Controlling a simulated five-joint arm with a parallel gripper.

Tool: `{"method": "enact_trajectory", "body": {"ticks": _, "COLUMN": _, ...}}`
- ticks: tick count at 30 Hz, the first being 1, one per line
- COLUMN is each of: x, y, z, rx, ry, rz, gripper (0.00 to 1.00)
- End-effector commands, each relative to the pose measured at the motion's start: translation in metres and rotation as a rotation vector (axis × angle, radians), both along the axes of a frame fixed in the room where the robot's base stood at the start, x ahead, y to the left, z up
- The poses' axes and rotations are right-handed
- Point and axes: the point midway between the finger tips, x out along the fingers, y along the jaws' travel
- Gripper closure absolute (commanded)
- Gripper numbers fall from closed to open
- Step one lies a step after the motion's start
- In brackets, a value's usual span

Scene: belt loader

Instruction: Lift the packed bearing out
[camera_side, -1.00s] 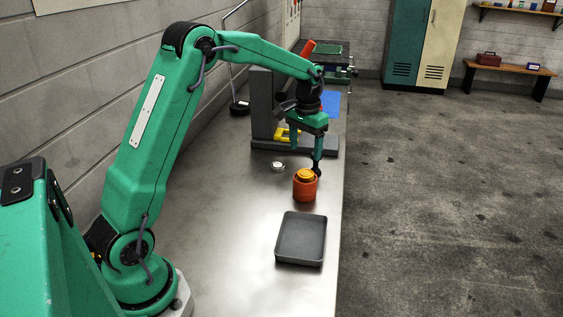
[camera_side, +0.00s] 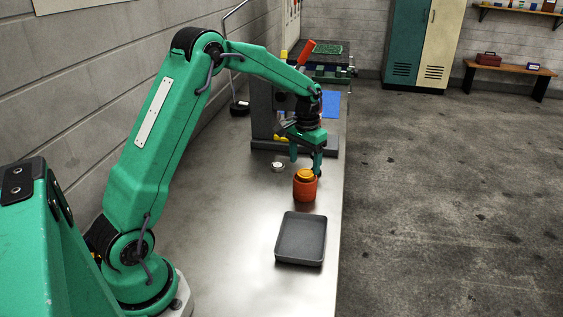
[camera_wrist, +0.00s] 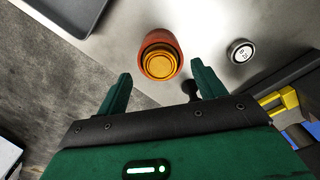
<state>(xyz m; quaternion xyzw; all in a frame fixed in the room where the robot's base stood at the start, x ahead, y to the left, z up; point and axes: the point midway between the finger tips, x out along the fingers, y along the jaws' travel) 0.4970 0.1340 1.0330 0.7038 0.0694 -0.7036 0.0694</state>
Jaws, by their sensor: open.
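An orange-red cup (camera_side: 305,190) stands upright on the metal bench, with a round, stepped yellow-orange piece (camera_side: 305,175) in its top. This piece may be the packed bearing; I cannot tell for certain. In the wrist view the cup (camera_wrist: 150,66) and yellow-orange piece (camera_wrist: 160,62) sit just beyond the fingertips. My gripper (camera_side: 306,167) is open and empty, behind and a little above the cup in the side view. In the wrist view its two fingers (camera_wrist: 161,72) are spread wide, with the cup ahead of the gap between them.
A dark grey tray (camera_side: 301,239) lies empty in front of the cup. A small silver round item (camera_side: 278,167) lies on the bench, left of the cup. A dark stand (camera_side: 262,105) with yellow parts is behind my gripper. The bench's right edge is close to the cup.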

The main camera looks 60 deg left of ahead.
Motion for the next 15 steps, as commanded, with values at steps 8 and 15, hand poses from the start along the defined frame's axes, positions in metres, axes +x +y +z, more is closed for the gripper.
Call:
{"method": "enact_trajectory", "body": {"ticks": 8, "x": -0.001, "y": -0.001, "z": -0.030, "rx": 0.000, "ry": 0.002, "rz": 0.000, "gripper": 0.31}}
{"method": "enact_trajectory", "body": {"ticks": 15, "x": -0.001, "y": -0.001, "z": -0.034, "rx": 0.000, "ry": 0.000, "rz": 0.000, "gripper": 0.31}}
